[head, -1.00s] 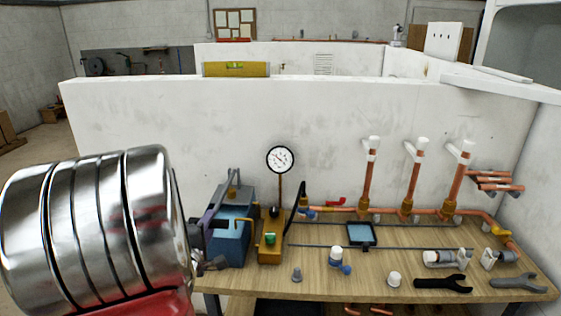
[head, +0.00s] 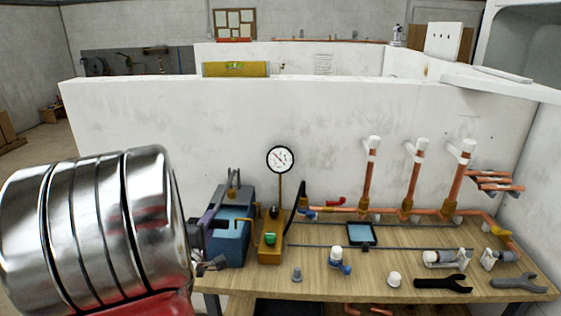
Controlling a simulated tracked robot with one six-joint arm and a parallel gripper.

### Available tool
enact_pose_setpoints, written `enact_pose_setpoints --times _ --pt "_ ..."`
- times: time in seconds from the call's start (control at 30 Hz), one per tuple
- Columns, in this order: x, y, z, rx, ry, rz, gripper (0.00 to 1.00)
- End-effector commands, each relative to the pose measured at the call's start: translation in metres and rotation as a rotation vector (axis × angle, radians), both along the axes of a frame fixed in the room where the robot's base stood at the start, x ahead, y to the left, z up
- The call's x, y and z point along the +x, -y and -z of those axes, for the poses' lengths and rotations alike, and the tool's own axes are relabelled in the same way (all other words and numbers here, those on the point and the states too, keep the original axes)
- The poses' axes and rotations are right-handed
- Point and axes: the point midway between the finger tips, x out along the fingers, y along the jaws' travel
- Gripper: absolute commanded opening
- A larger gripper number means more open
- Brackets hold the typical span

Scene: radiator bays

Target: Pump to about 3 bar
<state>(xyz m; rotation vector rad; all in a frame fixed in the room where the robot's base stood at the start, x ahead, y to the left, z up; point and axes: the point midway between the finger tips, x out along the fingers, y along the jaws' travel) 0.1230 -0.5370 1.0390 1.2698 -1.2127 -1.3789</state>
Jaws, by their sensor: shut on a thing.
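The test pump is a blue tank (head: 231,243) at the left end of the wooden bench, with a grey lever (head: 232,183) over it. A yellow block (head: 270,249) with a green knob (head: 270,239) stands just right of it. A round white gauge (head: 280,159) rises on a thin stem above the block. Its needle is too small to read. My gripper (head: 208,264) is at the tank's lower left side, partly hidden by my large silver arm link. It is shut on a part of the pump, which I take to be its handle; the contact is mostly hidden.
Copper pipes (head: 367,178) with white caps rise along the back of the bench (head: 320,279).

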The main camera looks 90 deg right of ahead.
Motion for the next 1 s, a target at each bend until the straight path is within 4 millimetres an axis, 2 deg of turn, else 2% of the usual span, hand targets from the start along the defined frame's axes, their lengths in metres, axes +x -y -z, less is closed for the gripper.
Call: enact_pose_setpoints --times 0.43,0.83,1.0 --pt "-0.001 0.005 -0.042 0.115 0.013 0.004 0.02" --pt "0.0 0.004 -0.044 0.138 0.014 0.0 0.02" --pt "-0.002 0.007 -0.053 0.163 0.016 0.005 0.02"
